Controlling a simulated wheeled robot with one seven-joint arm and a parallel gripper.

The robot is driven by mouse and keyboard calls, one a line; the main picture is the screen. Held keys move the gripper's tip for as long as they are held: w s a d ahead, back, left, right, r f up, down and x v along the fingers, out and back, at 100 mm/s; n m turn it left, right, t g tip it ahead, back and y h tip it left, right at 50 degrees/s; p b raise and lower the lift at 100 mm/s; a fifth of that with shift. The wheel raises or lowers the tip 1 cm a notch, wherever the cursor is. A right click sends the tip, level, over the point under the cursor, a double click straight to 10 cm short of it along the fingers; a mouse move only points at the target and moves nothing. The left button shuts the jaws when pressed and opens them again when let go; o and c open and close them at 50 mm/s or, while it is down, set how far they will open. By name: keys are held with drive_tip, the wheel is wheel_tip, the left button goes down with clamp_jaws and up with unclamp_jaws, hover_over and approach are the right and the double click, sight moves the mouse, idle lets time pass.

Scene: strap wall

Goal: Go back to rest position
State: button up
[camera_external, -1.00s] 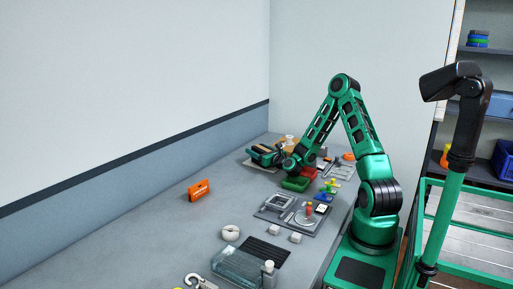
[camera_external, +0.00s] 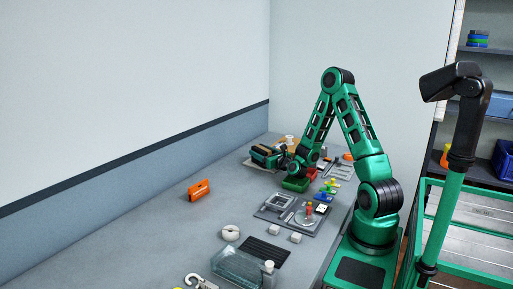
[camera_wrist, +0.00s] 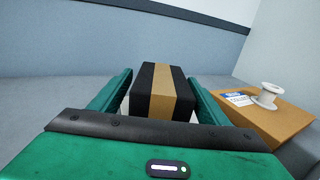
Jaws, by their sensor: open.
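My gripper (camera_external: 256,154) is low over the far end of the grey table (camera_external: 170,233), with its two green fingers apart. In the wrist view, a black box with a tan stripe (camera_wrist: 162,92) stands between the open fingers of my gripper (camera_wrist: 160,84). There is a narrow gap between the box and the left finger; contact on the right side is unclear. My arm is bent, with its elbow high above the table.
A cardboard box (camera_wrist: 262,118) with a white spool (camera_wrist: 268,92) on it is right of my gripper. A green tray (camera_external: 296,184), an orange object (camera_external: 199,190), a grey fixture board (camera_external: 284,216) and a clear container (camera_external: 236,266) are on the table. Walls stand behind and left.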

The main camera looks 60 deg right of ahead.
drive_tip(key=shift+s+a, duration=0.1)
drive_tip(key=shift+s, duration=0.25)
idle(0.4)
